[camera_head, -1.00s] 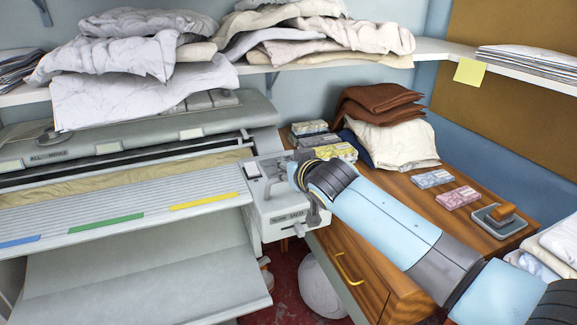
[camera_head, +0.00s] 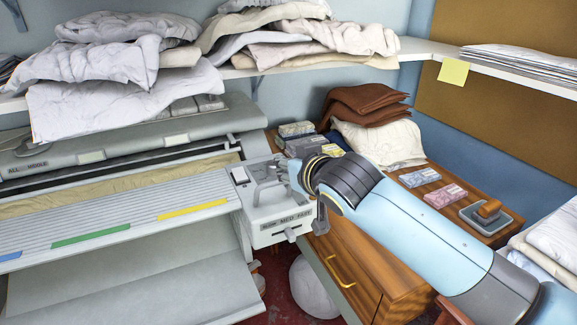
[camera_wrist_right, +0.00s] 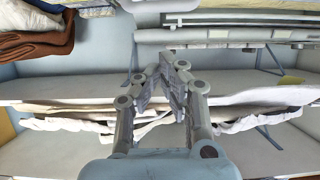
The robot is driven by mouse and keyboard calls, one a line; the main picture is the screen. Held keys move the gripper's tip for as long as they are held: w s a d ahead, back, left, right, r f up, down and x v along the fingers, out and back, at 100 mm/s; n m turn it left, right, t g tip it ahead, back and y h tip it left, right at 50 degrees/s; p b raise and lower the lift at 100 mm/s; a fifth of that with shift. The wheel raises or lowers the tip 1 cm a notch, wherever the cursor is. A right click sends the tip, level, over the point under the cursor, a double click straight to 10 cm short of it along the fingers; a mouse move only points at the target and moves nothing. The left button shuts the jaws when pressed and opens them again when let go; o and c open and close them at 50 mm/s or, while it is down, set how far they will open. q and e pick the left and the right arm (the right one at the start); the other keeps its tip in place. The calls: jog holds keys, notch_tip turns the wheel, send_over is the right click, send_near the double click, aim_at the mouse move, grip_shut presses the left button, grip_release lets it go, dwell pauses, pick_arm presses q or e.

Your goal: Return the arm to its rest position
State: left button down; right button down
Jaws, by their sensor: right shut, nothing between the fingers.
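My right arm reaches in from the lower right in the head view, its wrist beside the grey control box (camera_head: 278,208) at the right end of the ironer. My right gripper shows in the wrist view (camera_wrist_right: 166,72), with its fingers drawn together and nothing between them. In the head view the gripper's fingers are mostly hidden behind the wrist. The rotary ironer (camera_head: 110,222) stands at the left, with blue, green and yellow strips along its front board. My left gripper is not in view.
A wooden cabinet (camera_head: 345,275) with a yellow handle stands right of the ironer. On it are brown and cream folded cloths (camera_head: 385,143), small patterned boxes (camera_head: 445,196) and a grey tray with a brown-handled item (camera_head: 487,214). A shelf (camera_head: 350,65) above holds linens.

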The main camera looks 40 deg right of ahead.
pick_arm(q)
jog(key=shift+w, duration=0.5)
pick_arm(e)
jog(key=shift+s+r, duration=0.1)
jog(key=shift+s, duration=0.2)
